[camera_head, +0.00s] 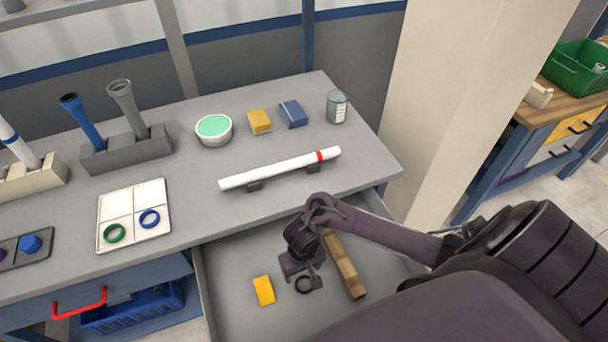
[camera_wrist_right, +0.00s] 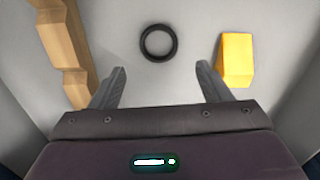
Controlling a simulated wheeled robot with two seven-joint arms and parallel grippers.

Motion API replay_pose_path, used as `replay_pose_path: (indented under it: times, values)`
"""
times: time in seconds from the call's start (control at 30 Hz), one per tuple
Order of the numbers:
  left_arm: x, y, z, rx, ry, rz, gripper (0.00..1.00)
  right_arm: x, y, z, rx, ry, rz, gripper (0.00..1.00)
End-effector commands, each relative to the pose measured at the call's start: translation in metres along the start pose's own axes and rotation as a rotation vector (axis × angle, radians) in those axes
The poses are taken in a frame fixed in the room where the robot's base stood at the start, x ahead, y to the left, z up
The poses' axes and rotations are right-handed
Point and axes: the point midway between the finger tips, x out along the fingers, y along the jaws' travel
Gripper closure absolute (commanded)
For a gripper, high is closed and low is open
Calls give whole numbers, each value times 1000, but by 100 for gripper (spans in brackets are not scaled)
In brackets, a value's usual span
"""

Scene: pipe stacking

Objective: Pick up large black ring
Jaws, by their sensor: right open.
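The large black ring (camera_head: 304,285) lies flat on the floor of the open drawer, partly beside my right gripper in the head view. In the right wrist view the black ring (camera_wrist_right: 158,42) lies ahead of the fingertips, centred between them and not touched. My right gripper (camera_head: 309,281) is over the drawer, pointing down. Its two fingers (camera_wrist_right: 161,80) are spread apart in the right wrist view with nothing between them. My left gripper is not in view.
In the drawer (camera_head: 232,304), a yellow block (camera_head: 263,290) and a notched wooden piece (camera_head: 344,265) lie on either side of the ring. Above, the tabletop holds a white pipe (camera_head: 280,169) and a white tray (camera_head: 133,190) with green and blue rings.

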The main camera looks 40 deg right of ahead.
Motion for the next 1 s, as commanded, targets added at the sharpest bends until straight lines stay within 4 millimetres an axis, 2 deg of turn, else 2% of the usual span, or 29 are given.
replay_pose_path:
  times: [0.4,0.5,0.73,1.0]
  values:
    - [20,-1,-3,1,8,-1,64,57,1,9,-1,0,1,29]
    - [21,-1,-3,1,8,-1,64,63,1,9,-1,1,0,29]
    - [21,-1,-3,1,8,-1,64,63,1,9,-1,1,0,29]
    - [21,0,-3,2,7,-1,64,63,1,9,-1,1,0,63]
